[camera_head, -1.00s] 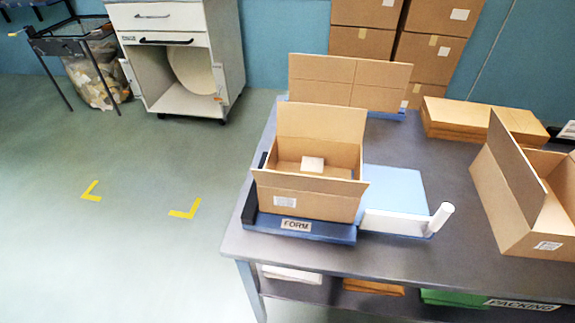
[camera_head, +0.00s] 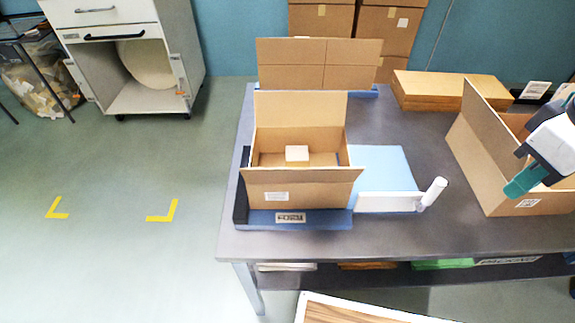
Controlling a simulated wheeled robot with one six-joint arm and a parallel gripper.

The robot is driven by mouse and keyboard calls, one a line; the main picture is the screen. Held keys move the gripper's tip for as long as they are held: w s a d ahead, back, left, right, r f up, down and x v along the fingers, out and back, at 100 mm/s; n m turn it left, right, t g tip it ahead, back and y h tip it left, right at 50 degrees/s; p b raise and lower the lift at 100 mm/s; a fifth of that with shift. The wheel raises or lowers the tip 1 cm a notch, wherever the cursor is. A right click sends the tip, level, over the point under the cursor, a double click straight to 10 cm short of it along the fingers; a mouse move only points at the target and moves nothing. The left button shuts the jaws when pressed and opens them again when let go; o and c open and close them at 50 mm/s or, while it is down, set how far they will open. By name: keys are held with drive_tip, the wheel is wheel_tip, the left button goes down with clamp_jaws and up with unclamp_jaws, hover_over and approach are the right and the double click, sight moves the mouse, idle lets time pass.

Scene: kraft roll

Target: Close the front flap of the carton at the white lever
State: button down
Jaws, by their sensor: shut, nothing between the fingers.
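The open carton (camera_head: 313,193) stands on the blue form base (camera_head: 325,219) at the left part of the table. Its front flap (camera_head: 300,174) is folded outward over the front wall, and its back flap (camera_head: 300,108) stands up. A small pale box (camera_head: 297,154) lies inside. The white lever (camera_head: 392,201) with its upright handle (camera_head: 434,190) lies just right of the carton. My gripper (camera_head: 510,192), with teal fingers, is shut and empty at the right edge, in front of the other carton and well apart from the lever.
A second open carton (camera_head: 477,163) stands at the right. Flat cardboard (camera_head: 445,88) is stacked at the back, and a cardboard sheet (camera_head: 318,62) stands upright behind the carton. A blue plate (camera_head: 381,168) lies behind the lever. The front table strip is bare.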

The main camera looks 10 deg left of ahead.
drive_tip(key=w+a+n, duration=0.3)
drive_tip(key=a+n, duration=0.4)
drive_tip(key=n, duration=0.2)
drive_tip(key=n+g, duration=0.1)
drive_tip(key=n, duration=2.2)
approach(301, 176)
drive_tip(key=shift+s+d+f, duration=0.1)
drive_tip(key=shift+s+f, duration=0.3)
drive_tip(key=shift+f, duration=0.45)
drive_tip(key=shift+s+f, duration=0.4)
drive_tip(key=shift+f, duration=0.45)
drive_tip(key=shift+s+f, duration=0.35)
drive_tip(key=shift+f, duration=0.5)
